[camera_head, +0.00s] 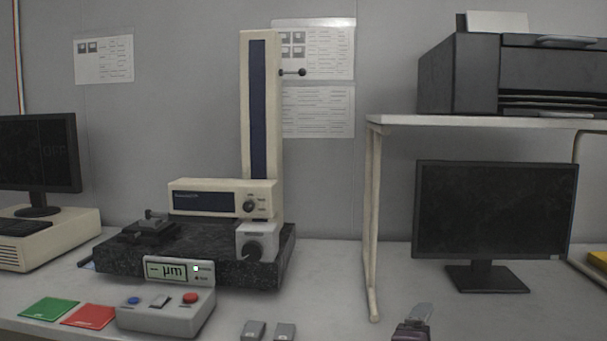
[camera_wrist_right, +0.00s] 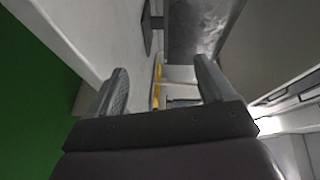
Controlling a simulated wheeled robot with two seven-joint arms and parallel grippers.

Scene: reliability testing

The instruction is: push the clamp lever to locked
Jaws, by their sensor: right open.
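The clamp lever (camera_head: 292,72) is a short thin rod with dark ball ends. It sticks out to the right from near the top of the cream column (camera_head: 246,110) of the measuring instrument. My right gripper (camera_head: 421,312) is at the bottom edge, right of centre, well below and to the right of the lever. In the right wrist view its two fingers (camera_wrist_right: 162,82) are apart with nothing between them. Two grey fingertips of my left gripper (camera_head: 269,327) show at the bottom edge with a gap between them; the rest is out of frame. Neither gripper touches the lever.
The instrument's dark granite base (camera_head: 120,256) stands on the desk, with a button box (camera_head: 165,318) in front. Green (camera_head: 49,309) and red (camera_head: 89,316) cards lie left. A shelf leg (camera_head: 371,220) and monitor (camera_head: 495,210) stand right. Desk between base and leg is clear.

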